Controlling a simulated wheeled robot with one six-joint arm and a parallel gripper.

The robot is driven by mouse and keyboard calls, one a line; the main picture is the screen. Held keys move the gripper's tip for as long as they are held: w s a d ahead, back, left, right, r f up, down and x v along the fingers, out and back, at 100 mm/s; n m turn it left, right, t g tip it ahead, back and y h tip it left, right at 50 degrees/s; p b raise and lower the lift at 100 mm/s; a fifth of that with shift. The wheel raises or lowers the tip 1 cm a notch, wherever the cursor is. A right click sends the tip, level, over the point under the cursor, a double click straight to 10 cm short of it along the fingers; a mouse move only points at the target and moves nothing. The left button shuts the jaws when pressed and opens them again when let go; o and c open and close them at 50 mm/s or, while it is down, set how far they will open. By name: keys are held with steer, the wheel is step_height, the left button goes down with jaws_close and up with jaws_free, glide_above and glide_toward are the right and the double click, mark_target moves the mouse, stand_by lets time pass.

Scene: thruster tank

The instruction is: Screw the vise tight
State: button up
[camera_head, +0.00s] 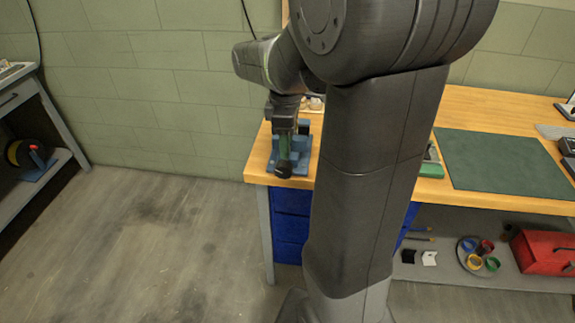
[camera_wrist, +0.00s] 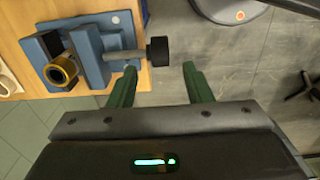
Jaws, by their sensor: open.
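The blue vise (camera_head: 302,153) sits at the left front corner of the wooden workbench. In the wrist view the vise (camera_wrist: 92,55) shows its jaws, a grey screw shaft (camera_wrist: 126,55) and a black knob (camera_wrist: 159,52) at the shaft's end. A brass-coloured ring-shaped part (camera_wrist: 61,70) is at the vise jaws; whether it is clamped I cannot tell. My gripper (camera_wrist: 159,69) is open and empty, its green fingertips spread left and right of the knob in the picture. In the head view my gripper (camera_head: 291,140) hangs over the vise and partly hides it.
The wooden bench top (camera_head: 490,106) carries a dark green mat (camera_head: 500,163) to the right. A red toolbox (camera_head: 543,252) and a tray with coloured rings stand on the shelf below. Another bench with a reel (camera_head: 28,153) is at far left. The floor (camera_head: 150,235) between is clear.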

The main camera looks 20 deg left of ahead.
mark_target(287, 164)
step_height(287, 164, down, 9)
steer(key=shift+r, duration=0.2)
steer(key=c, duration=0.8)
